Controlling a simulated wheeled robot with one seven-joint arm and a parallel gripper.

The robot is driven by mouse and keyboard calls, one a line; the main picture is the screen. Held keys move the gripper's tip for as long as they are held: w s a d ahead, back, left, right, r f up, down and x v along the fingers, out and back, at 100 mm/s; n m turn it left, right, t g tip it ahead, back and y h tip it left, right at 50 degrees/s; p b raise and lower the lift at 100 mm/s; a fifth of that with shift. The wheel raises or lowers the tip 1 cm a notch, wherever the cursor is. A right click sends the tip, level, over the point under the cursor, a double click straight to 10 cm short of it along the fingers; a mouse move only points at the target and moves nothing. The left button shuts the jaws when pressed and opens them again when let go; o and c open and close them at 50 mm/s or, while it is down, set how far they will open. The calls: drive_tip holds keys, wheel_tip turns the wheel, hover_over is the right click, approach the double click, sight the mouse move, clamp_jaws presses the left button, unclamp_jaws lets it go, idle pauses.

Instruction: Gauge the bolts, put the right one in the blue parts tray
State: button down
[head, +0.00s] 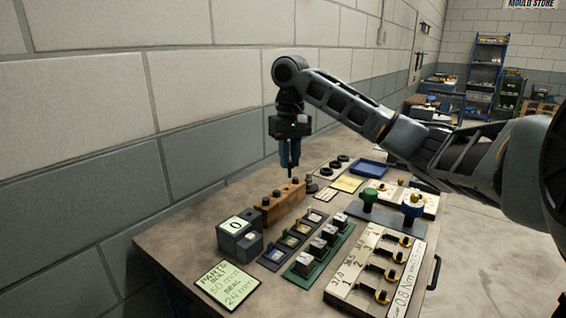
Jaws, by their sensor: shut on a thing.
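My gripper (290,160) is above the back end of a brown wooden block (270,212) and points down. It is shut on a thin dark piece, seemingly a bolt (290,173), whose lower end hangs at or just over the block; I cannot tell whether it is clear of it. Several dark bolt heads stand in a row along the block. The blue parts tray (385,175) lies flat at the far end of the table and looks empty. A grey box (236,227) showing "0" stands at the block's near end; I cannot tell if it is the gauge.
A card (227,286) reads "PARTS BOLT 50 mm SEAL 24 mm". A green rack (303,268) of blocks and a white numbered board (352,290) with yellow-handled pieces fill the front. Green and blue knobs (411,203) stand at right. The wall is close on the left.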

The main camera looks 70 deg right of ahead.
sight(290, 161)
drive_tip(key=shift+r+p, duration=2.65)
drive_tip(key=shift+p, duration=0.4)
drive_tip(key=shift+r, duration=1.05)
drive_tip(key=shift+w+d+f, duration=0.1)
